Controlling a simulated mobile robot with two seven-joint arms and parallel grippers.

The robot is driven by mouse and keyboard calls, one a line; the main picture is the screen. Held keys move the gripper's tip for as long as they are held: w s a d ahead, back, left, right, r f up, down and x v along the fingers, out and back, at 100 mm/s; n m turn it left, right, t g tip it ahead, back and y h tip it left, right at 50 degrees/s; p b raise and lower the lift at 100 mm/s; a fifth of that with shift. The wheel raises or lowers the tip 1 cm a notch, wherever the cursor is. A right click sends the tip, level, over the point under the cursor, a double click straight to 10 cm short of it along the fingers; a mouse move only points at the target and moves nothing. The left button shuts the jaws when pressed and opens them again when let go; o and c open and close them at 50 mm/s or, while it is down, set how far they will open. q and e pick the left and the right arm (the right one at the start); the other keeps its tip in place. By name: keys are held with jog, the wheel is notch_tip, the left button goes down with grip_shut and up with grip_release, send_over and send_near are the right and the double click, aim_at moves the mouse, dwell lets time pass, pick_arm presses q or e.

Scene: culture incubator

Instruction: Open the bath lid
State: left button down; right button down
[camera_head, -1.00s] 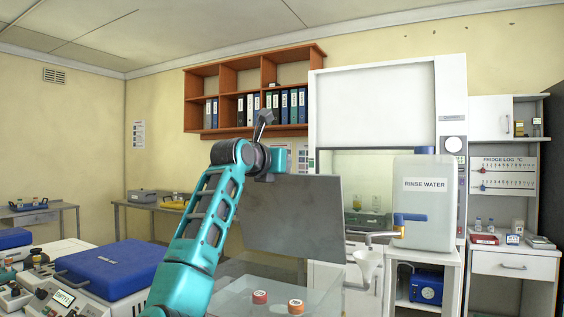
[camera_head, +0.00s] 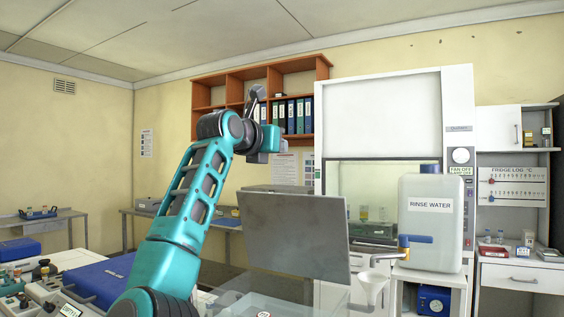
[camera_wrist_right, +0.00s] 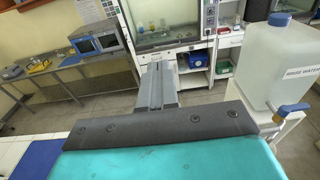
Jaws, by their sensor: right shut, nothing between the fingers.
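The bath lid (camera_head: 295,237) is a flat grey panel in the head view. It stands nearly upright, raised above the clear-walled bath (camera_head: 262,303), which the lower picture edge mostly cuts off. An orange-red cap shows inside the bath. My right gripper (camera_head: 271,146) is above the lid's top edge, with a visible gap between them. In the right wrist view its grey fingers (camera_wrist_right: 158,68) are together and empty, and the lid does not show. My left gripper is in neither view.
A rinse water tank (camera_head: 430,222) with a tap and funnel stands right of the lid. A fume hood (camera_head: 385,125) is behind. A blue-lidded unit (camera_head: 100,280) lies left of my arm. Shelves with binders (camera_head: 290,115) hang on the back wall.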

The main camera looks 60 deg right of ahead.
jog(key=y, duration=0.1)
jog(key=s+f+y, duration=0.1)
jog(key=y, duration=0.1)
jog(key=s+y, duration=0.1)
jog(key=y, duration=0.1)
jog(key=shift+s+a+f+m+g, duration=0.1)
jog(key=shift+a+f+m+g, duration=0.1)
jog(key=shift+a+m+g, duration=0.15)
jog(key=s+a+y, duration=0.2)
jog(key=a+y, duration=0.3)
send_over(294, 212)
jog(key=f, duration=0.7)
jog(key=shift+w+d+f, duration=0.25)
jog(key=shift+w+d, duration=0.05)
jog(key=shift+d, duration=0.1)
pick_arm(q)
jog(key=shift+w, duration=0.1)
